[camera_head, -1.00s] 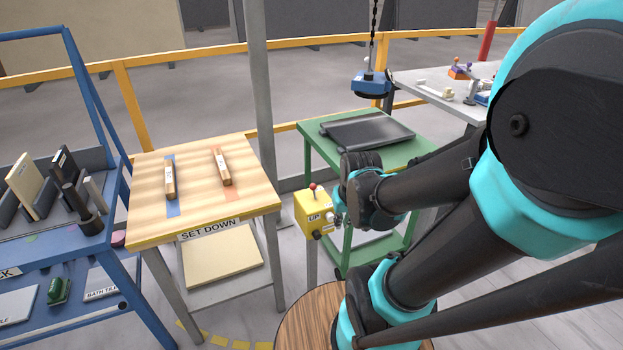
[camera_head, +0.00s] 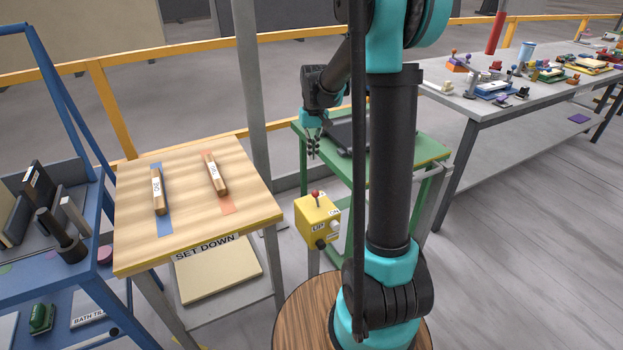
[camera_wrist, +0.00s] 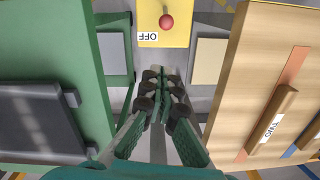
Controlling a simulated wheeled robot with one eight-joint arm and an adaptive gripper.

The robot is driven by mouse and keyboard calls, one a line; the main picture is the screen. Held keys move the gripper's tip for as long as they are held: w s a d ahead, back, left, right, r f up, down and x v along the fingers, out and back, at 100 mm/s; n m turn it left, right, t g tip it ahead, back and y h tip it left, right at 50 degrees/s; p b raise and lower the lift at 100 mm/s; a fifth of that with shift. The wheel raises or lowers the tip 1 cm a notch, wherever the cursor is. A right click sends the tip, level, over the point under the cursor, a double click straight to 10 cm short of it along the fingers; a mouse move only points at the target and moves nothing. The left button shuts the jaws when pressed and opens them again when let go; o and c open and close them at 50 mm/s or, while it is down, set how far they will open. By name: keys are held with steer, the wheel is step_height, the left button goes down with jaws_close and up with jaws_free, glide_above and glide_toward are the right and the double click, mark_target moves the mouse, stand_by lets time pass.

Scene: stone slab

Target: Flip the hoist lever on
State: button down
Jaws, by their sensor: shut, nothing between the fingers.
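The hoist lever (camera_head: 315,194) is a small stick with a red ball on top of a yellow control box (camera_head: 315,222) on a post. In the wrist view the red ball (camera_wrist: 166,21) is at the top, beside an OFF label on the yellow box (camera_wrist: 150,12). My gripper (camera_head: 313,156) points down above and behind the box, apart from the lever. In the wrist view my gripper (camera_wrist: 163,78) has its fingers together and empty, below the lever in the picture.
A wooden SET DOWN table (camera_head: 130,256) with two labelled wooden blocks stands left of the box. A green table (camera_head: 425,150) with a dark slab (camera_head: 343,137) stands behind right. A blue rack (camera_head: 85,262) is far left; a grey bench (camera_head: 450,98) is right.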

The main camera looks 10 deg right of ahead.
steer(key=shift+w+a, duration=0.2)
steer(key=shift+w, duration=0.85)
steer(key=shift+f, duration=0.1)
steer(key=s+f, duration=0.1)
steer(key=f, duration=0.2)
steer(key=s+f, duration=0.1)
steer(key=f, duration=0.3)
steer(key=s+f, duration=0.2)
steer(key=f, duration=0.1)
steer(key=shift+f, duration=0.3)
steer(key=shift+s+d, duration=0.1)
steer(key=shift+s, duration=0.15)
steer(key=shift+s+r+t, duration=0.15)
steer(key=shift+s+t, duration=0.1)
steer(key=shift+t, duration=0.05)
